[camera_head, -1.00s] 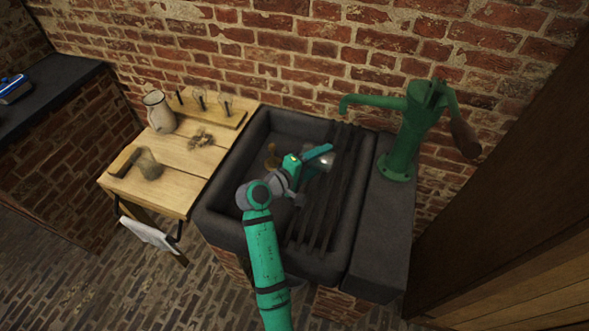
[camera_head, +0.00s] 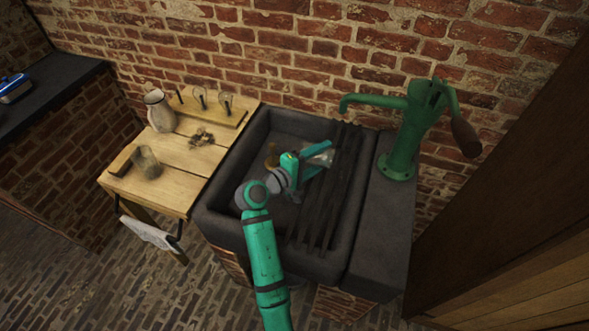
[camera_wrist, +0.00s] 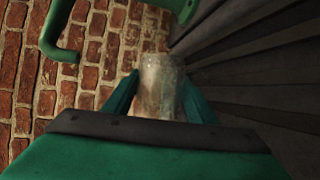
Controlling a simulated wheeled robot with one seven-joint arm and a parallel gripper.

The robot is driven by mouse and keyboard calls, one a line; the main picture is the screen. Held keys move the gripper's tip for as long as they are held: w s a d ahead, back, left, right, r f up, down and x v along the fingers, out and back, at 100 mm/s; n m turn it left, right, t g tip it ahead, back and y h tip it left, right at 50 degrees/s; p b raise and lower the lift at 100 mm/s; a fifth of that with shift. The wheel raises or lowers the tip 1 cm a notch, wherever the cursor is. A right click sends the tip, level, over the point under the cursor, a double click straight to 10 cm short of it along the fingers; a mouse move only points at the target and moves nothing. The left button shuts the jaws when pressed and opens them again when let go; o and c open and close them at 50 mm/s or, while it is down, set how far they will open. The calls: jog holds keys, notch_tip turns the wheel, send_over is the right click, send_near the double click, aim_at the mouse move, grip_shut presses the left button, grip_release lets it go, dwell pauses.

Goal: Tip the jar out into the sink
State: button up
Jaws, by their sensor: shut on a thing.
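My gripper (camera_head: 318,158) is over the dark stone sink (camera_head: 232,188), above the slatted rack on its right side. It is shut on a glass jar (camera_wrist: 160,88), which sits between the two teal fingers in the wrist view. The jar's glass looks cloudy and brownish. In the head view the jar (camera_head: 325,158) is small and partly hidden by the fingers, and it appears tilted. I cannot tell whether anything is coming out of it.
A green hand pump (camera_head: 405,135) stands on the ledge right of the sink, its spout reaching over the back. A wooden table (camera_head: 180,183) on the left holds a pitcher (camera_head: 160,112), another glass jar (camera_head: 148,162) and a peg rack (camera_head: 215,113). A brick wall is behind.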

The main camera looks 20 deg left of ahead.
jog(key=shift+a+f+n+p, duration=0.2)
jog(key=shift+f+n+p, duration=0.1)
jog(key=shift+n, duration=0.2)
dwell(0.4)
